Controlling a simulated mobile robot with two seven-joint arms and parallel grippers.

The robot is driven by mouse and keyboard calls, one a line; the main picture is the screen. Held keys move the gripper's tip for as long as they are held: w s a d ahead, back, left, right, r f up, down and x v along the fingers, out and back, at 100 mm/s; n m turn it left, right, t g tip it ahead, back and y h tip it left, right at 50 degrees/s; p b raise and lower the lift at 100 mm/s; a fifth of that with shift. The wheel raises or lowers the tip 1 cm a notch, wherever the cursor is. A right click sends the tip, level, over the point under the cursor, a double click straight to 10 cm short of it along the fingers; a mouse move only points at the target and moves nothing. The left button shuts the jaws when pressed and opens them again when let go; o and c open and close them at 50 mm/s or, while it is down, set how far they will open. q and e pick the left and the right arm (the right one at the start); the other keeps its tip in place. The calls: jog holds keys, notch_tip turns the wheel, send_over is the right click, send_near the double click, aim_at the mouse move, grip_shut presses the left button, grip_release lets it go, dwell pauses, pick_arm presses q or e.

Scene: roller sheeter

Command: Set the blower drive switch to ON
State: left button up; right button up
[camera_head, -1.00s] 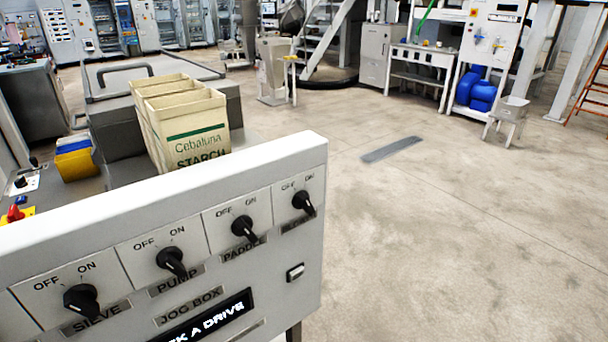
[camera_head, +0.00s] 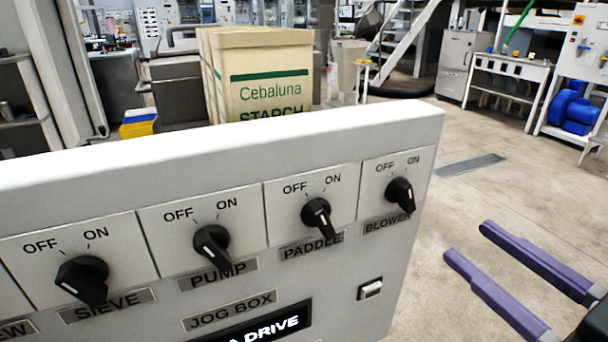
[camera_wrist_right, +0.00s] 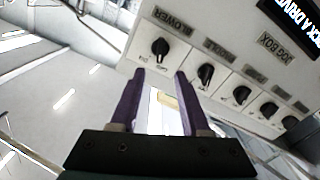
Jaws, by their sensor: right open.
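The blower drive switch (camera_head: 400,194) is a black rotary knob at the right end of the grey control panel (camera_head: 220,150). OFF is printed at its upper left, ON at its upper right, and a BLOWER label sits below. I cannot tell clearly which mark its pointer favours. My right gripper (camera_head: 468,243), with purple fingers, is open and empty, to the right of the panel and apart from the knob. In the right wrist view the blower switch (camera_wrist_right: 160,47) appears upside down, just beyond the gap between the open fingertips (camera_wrist_right: 160,74). My left gripper is not in view.
Similar knobs for paddle (camera_head: 317,216), pump (camera_head: 211,245) and sieve (camera_head: 82,278) line the panel to the left. A small rocker switch (camera_head: 370,288) and a lit display (camera_head: 265,328) sit below. Open floor lies to the right.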

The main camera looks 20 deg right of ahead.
aim_at(410, 197)
jog(key=w, duration=0.9)
jog(key=shift+w+a, duration=0.15)
jog(key=shift+a, duration=0.25)
grip_shut()
